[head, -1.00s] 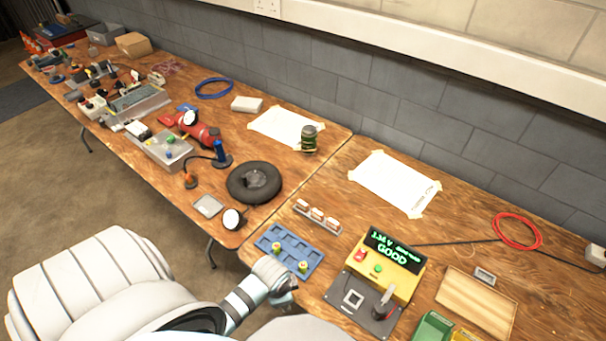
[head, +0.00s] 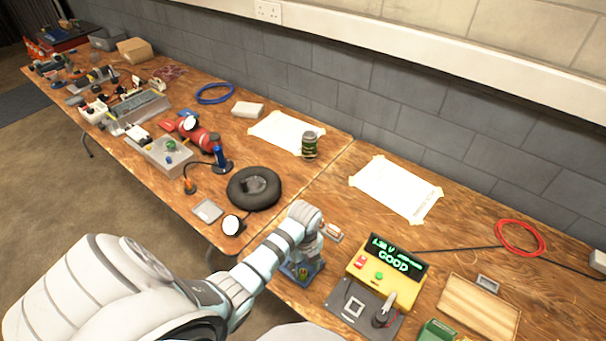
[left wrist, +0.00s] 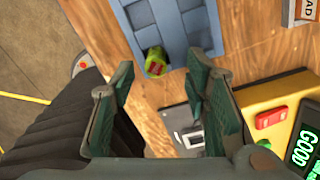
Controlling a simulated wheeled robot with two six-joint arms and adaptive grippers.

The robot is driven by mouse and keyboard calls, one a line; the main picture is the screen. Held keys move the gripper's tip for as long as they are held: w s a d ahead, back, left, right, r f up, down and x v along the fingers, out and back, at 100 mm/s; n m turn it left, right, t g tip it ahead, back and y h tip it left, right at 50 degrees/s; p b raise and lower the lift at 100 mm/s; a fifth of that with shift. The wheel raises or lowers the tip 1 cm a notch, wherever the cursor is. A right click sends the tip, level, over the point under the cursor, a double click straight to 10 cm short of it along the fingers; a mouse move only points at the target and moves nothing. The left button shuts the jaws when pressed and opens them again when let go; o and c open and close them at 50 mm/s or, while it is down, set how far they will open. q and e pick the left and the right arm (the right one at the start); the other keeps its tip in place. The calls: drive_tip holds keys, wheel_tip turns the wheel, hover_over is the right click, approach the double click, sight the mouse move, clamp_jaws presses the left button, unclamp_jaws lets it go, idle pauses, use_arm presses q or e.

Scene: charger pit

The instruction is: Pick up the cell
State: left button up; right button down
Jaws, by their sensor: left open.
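In the head view a cell (head: 303,272) shows in the blue tray (head: 290,274), just under my left gripper (head: 306,256). My left gripper is open in the left wrist view (left wrist: 162,70), with the cell between the lines of its two fingers and not gripped. My arm and gripper hide much of the tray in the head view. My right gripper is out of view.
A yellow tester (head: 385,268) reading GOOD stands right of the tray, with a grey lever plate (head: 352,307). A black ring cushion (head: 240,200) and a round mirror (head: 231,225) lie to the left. Taped white paper (head: 395,188) lies behind on clear wood.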

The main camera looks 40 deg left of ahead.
sight(303, 272)
use_arm(q)
drive_tip(key=f, duration=0.3)
drive_tip(key=shift+s+f+b, duration=0.3)
drive_tip(key=shift+b, duration=0.1)
clamp_jaws()
drive_tip(key=shift+r, duration=0.1)
